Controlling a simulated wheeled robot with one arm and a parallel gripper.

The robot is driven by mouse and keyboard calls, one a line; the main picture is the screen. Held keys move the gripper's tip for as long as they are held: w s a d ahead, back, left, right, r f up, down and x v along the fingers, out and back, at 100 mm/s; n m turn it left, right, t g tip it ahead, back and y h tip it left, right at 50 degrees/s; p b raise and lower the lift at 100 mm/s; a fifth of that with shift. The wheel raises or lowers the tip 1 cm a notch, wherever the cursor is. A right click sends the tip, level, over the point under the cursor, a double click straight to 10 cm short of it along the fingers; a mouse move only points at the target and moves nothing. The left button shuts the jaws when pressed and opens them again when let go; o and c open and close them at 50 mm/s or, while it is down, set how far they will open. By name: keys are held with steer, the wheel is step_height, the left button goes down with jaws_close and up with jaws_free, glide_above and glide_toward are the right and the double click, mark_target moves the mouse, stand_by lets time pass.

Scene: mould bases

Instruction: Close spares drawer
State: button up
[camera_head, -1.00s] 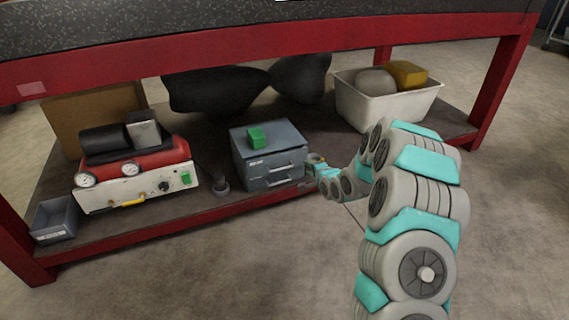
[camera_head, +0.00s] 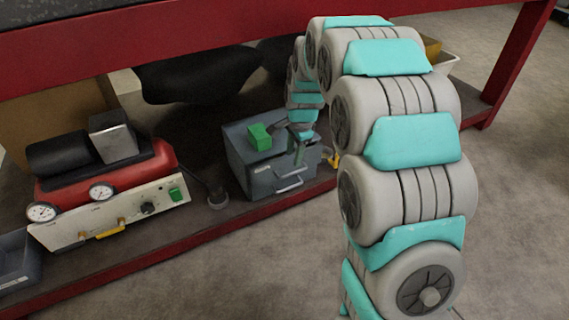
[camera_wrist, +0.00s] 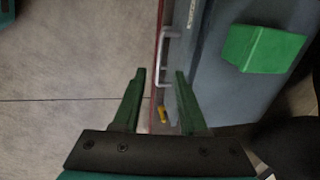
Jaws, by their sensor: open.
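The grey-blue drawer cabinet (camera_head: 240,157) stands on the lower shelf of the red bench. A green block (camera_head: 260,137) lies on its top. Its front has two drawers with bar handles; the lower handle (camera_head: 289,184) shows clearly, while my gripper partly hides the upper drawer. I cannot tell how far either drawer stands out. My gripper (camera_head: 300,150) is at the cabinet front. In the wrist view my gripper (camera_wrist: 158,73) is open and empty, with a pale handle (camera_wrist: 166,60) just beyond the fingertips and the cabinet (camera_wrist: 215,75) to the right.
A small yellow object (camera_head: 333,160) lies right of the cabinet, near the shelf edge. The bench top's red beam (camera_head: 180,38) hangs above. Open floor lies in front.

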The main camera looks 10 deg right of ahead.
mark_target(291, 174)
steer(key=f, duration=0.2)
steer(key=w+f, duration=0.1)
steer(key=f, duration=0.2)
steer(key=f+b, duration=0.1)
steer(key=f, duration=0.1)
steer(key=shift+w+a+f, duration=0.15)
steer(key=shift+a+f, duration=0.05)
steer(key=shift+f, duration=0.15)
jaws_close()
stand_by(1.1)
